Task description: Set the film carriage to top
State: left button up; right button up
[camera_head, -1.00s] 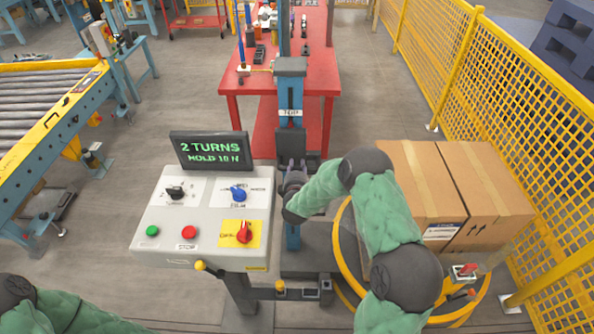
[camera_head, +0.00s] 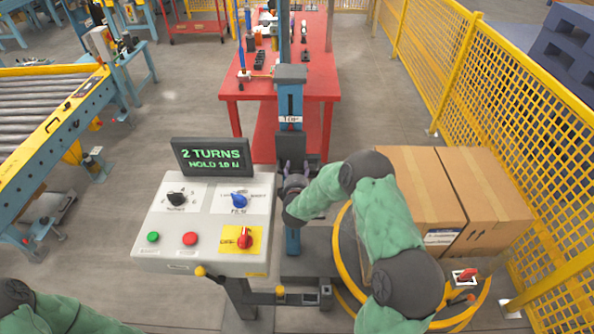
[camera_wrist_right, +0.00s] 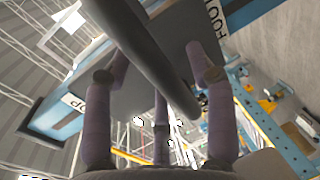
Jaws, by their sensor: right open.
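The blue mast (camera_head: 290,98) stands in the middle of the head view, with a TOP label (camera_head: 290,119) on its upper part. A dark block that looks like the film carriage (camera_head: 291,146) sits on the mast below that label. My right gripper (camera_head: 293,166) is just below and in front of this block. In the right wrist view its purple fingers (camera_wrist_right: 160,100) are spread, with a dark round bar (camera_wrist_right: 155,60) running between them. I cannot tell whether they touch it. My left gripper is out of view; only part of that arm shows at lower left.
A control panel (camera_head: 205,205) with knobs and buttons stands left of the mast; its screen (camera_head: 211,157) reads "2 TURNS HOLD 10 N". Cardboard boxes (camera_head: 480,190) stand to the right inside a yellow ring. A yellow fence (camera_head: 500,110) and a red table (camera_head: 315,75) lie beyond.

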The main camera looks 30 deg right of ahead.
jog(key=v, duration=1.2)
jog(key=shift+s+f, duration=0.1)
jog(key=shift+f, duration=0.05)
